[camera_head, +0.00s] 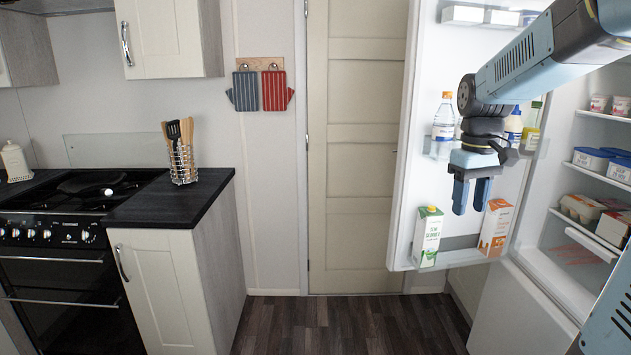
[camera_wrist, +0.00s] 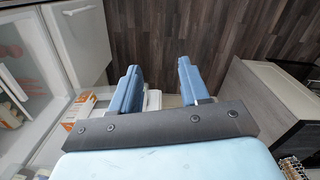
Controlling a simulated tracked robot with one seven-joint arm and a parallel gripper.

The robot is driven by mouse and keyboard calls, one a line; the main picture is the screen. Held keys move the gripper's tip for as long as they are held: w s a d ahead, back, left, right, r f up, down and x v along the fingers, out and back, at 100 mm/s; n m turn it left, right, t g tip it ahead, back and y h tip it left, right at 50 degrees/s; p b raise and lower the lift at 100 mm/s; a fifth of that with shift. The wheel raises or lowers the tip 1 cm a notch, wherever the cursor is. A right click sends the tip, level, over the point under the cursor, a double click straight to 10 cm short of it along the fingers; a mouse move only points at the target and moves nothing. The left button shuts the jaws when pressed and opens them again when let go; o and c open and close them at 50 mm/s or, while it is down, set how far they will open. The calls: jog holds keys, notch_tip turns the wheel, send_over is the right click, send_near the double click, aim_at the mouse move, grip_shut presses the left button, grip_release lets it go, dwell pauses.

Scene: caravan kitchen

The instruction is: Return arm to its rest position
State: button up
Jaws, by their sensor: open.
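My gripper (camera_head: 471,195) hangs from my blue arm in front of the open fridge door, fingers pointing down. The fingers are apart with nothing between them. In the wrist view my gripper (camera_wrist: 158,88) shows two blue fingers spread above the dark wood floor. A green and white carton (camera_head: 428,238) stands in the lower door shelf, left of and below the fingertips. An orange and white carton (camera_head: 496,228) stands in the same shelf, to the right. My gripper appears apart from both, though the exact depth is hard to tell.
The fridge door (camera_head: 425,120) stands open, with bottles (camera_head: 443,125) in its middle shelf. The fridge interior (camera_head: 590,140) holds tubs and an egg box. A counter (camera_head: 175,200) with a utensil holder (camera_head: 183,164) and a cooker (camera_head: 62,265) stand left. The middle floor (camera_head: 330,325) is clear.

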jog(key=s+a+m+t, duration=0.1)
jog(key=s+a+t, duration=0.2)
jog(key=s, duration=0.5)
jog(key=s+a+m+t, duration=0.1)
jog(key=s+a+t, duration=0.1)
jog(key=s+a, duration=0.3)
jog(key=shift+s+m+t, duration=0.4)
jog(key=shift+s, duration=1.25)
jog(key=shift+r, duration=0.1)
